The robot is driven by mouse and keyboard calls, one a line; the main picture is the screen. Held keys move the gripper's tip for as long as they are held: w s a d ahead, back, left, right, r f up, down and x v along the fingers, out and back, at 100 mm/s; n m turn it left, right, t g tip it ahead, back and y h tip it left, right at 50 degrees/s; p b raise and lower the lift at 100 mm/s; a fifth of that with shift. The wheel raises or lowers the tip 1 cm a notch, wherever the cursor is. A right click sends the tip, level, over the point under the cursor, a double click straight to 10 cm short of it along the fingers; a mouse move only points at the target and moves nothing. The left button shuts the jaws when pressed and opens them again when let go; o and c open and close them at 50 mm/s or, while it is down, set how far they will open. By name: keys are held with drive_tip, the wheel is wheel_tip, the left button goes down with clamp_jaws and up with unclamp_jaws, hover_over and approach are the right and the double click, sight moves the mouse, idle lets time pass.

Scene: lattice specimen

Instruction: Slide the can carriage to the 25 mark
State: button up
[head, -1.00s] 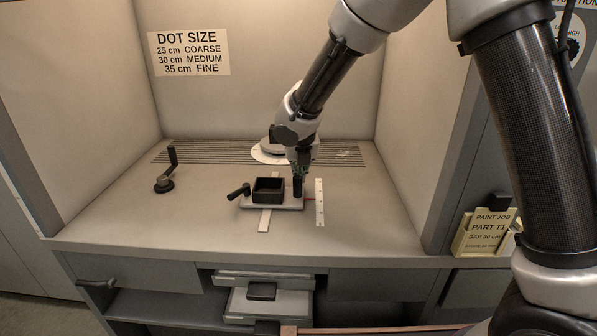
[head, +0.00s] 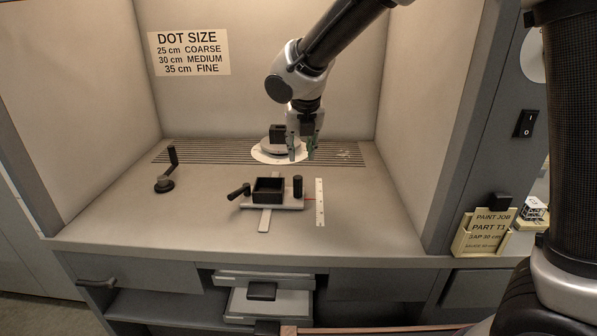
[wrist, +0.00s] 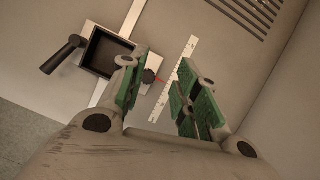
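The can carriage (head: 287,206) is a light plate with an open black square box (head: 268,190) on it, a black side handle (head: 239,191) at its left and an upright black knob (head: 298,187) at its right. It sits across a pale rail (head: 265,221) on the booth floor. A white scale strip (head: 320,203) lies to its right, with a thin red pointer (head: 311,199) reaching toward it; the numbers are too small to read. My gripper (head: 302,150) is open and empty, above and behind the carriage. The wrist view shows its green-padded fingers (wrist: 160,92) apart.
A round white turntable (head: 270,152) with a dark block stands behind, near the slatted grille (head: 190,152). A black crank (head: 166,172) stands at left. A dot-size sign (head: 188,53) hangs on the back wall; a job card (head: 487,232) stands at right.

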drive_tip(key=shift+r, duration=0.95)
hover_over(298, 178)
drive_tip(key=s, duration=0.2)
drive_tip(key=f, duration=0.5)
drive_tip(key=shift+s+d+f, duration=0.2)
drive_tip(key=x, duration=0.7)
drive_tip(key=shift+w+f, duration=0.15)
drive_tip(key=shift+f, duration=0.05)
